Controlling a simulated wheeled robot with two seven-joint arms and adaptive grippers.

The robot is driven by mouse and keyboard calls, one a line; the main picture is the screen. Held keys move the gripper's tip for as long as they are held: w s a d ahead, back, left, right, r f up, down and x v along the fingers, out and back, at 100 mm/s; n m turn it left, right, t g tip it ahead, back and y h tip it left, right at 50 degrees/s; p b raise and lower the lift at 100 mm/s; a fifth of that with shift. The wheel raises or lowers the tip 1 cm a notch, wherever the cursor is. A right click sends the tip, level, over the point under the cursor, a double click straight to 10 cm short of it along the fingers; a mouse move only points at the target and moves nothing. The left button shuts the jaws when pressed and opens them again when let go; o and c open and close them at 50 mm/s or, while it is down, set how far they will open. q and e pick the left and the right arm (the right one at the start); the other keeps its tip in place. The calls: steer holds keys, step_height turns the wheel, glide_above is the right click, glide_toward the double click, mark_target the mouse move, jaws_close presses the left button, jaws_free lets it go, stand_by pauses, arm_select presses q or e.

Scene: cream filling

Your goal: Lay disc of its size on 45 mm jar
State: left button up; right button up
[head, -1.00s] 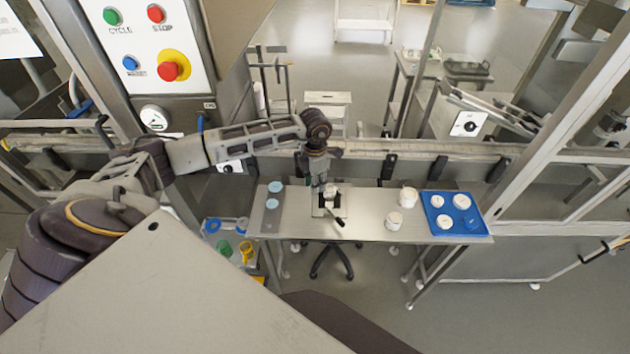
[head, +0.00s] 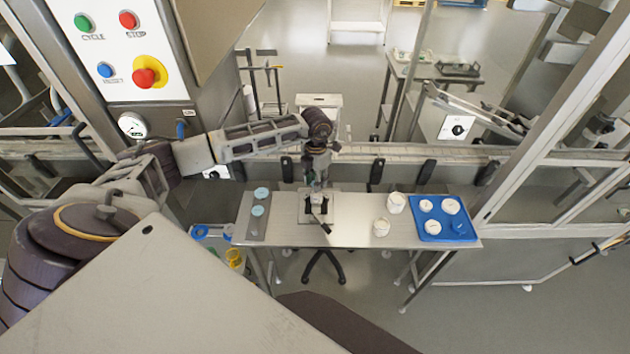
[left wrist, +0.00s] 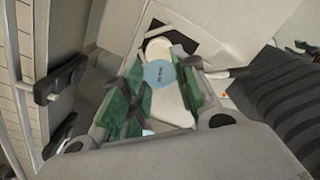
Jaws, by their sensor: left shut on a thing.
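My left gripper (head: 317,184) is over the small stand (head: 329,211) on the steel table in the head view. In the left wrist view its green-padded fingers (left wrist: 163,92) are shut on a pale blue disc (left wrist: 160,74) with small dark print that I cannot read. A white jar (left wrist: 157,46) shows just beyond the disc, partly covered by it. I cannot tell whether disc and jar touch. In the head view the gripper hides most of the jar on the stand. My right gripper is not in view.
Two pale blue discs (head: 262,193) lie on a grey plate (head: 247,228) at the table's left. Two white jars (head: 382,228) stand right of the stand. A blue tray (head: 428,235) with several white-topped items is at the right end. A rail runs behind the table.

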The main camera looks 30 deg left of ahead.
arm_select(q)
steer(key=shift+w, duration=0.15)
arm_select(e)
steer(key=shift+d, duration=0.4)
arm_select(q)
steer(key=shift+f, duration=0.25)
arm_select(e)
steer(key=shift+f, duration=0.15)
arm_select(q)
steer(key=shift+f, duration=0.15)
steer(key=shift+f+b, duration=0.65)
steer(key=shift+f, duration=0.75)
steer(key=shift+f+b, duration=0.3)
steer(key=shift+b, duration=0.15)
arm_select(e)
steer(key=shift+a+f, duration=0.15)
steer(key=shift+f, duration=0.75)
